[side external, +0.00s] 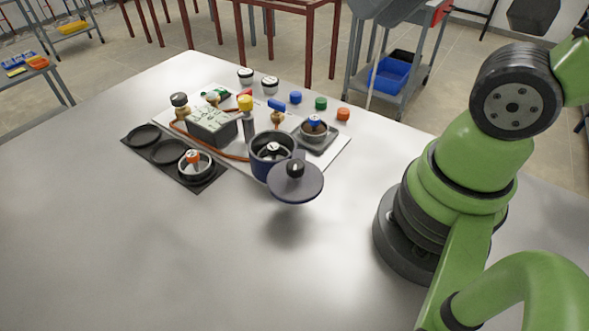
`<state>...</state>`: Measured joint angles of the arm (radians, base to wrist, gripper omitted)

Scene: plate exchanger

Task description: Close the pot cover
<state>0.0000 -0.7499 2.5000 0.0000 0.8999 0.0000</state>
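The dark blue pot (259,166) stands upright near the front edge of the white board, with its top open. A small grey piece with a white-marked top (273,149) shows inside it. The round grey pot cover (295,190) is beside the pot, to its front right, and is not over the opening. It lies roughly flat, with its black knob (295,168) on top. A shadow below suggests that it is raised above the table. A small dark part joins or overlaps the pot's rim behind the knob. My gripper is not in view.
A dark mat (207,182) with round recesses holds an orange-topped piece (193,158) left of the pot. A grey box (212,130), valves and copper piping stand behind. Blue, green and orange caps (320,103) lie at the back right. The table's front is clear.

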